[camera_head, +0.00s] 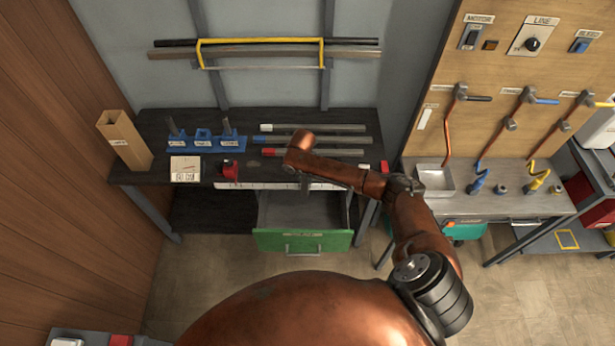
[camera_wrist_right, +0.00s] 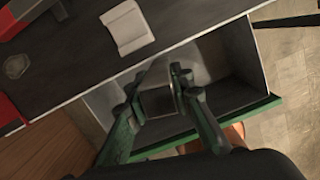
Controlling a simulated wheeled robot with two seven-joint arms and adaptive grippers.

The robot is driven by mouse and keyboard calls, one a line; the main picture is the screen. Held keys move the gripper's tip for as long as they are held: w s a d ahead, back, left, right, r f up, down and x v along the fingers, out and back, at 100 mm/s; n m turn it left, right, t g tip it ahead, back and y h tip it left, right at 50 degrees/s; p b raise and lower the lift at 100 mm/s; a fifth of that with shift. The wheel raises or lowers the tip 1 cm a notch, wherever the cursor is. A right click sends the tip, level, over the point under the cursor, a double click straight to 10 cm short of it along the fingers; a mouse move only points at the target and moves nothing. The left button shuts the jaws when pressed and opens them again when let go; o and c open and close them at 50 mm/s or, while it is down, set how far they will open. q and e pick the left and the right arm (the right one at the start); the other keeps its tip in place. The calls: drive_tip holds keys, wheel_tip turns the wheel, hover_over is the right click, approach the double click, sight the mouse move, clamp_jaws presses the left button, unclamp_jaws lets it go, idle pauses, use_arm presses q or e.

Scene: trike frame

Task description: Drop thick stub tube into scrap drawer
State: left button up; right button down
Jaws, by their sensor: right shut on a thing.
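The scrap drawer (camera_head: 303,240) has a green front and is pulled open below the dark workbench, with a grey inside. It also shows open in the right wrist view (camera_wrist_right: 262,107). My right gripper (camera_wrist_right: 160,98) is shut on a short, thick grey tube, the thick stub tube (camera_wrist_right: 158,102), which is seen in the right wrist view over the drawer opening. In the head view my right arm reaches in from the lower right, and its wrist is above the bench's front edge; the tube cannot be made out clearly there. My left gripper is out of view.
The workbench (camera_head: 235,125) carries several long tubes, blue stands (camera_head: 204,138), a red item (camera_head: 229,170) and a cardboard box (camera_head: 125,140). A rack with tubes hangs on the wall behind. A panel with switches stands at the right. Floor in front is clear.

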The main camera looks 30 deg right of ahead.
sight(307, 186)
drive_tip(key=shift+n, duration=0.7)
drive_tip(key=f+b, duration=0.4)
drive_tip(key=d+f+b, duration=0.1)
drive_tip(key=f+b, duration=0.1)
drive_tip(key=f, duration=0.1)
drive_tip(key=shift+w+r, duration=0.1)
drive_tip(key=c, duration=1.6)
unclamp_jaws()
drive_tip(key=r, duration=0.4)
drive_tip(key=s+r, duration=0.1)
drive_tip(key=r, duration=0.3)
drive_tip(key=a+r, duration=0.1)
drive_tip(key=r, duration=0.3)
drive_tip(key=shift+s, duration=0.3)
drive_tip(key=shift+f, duration=0.15)
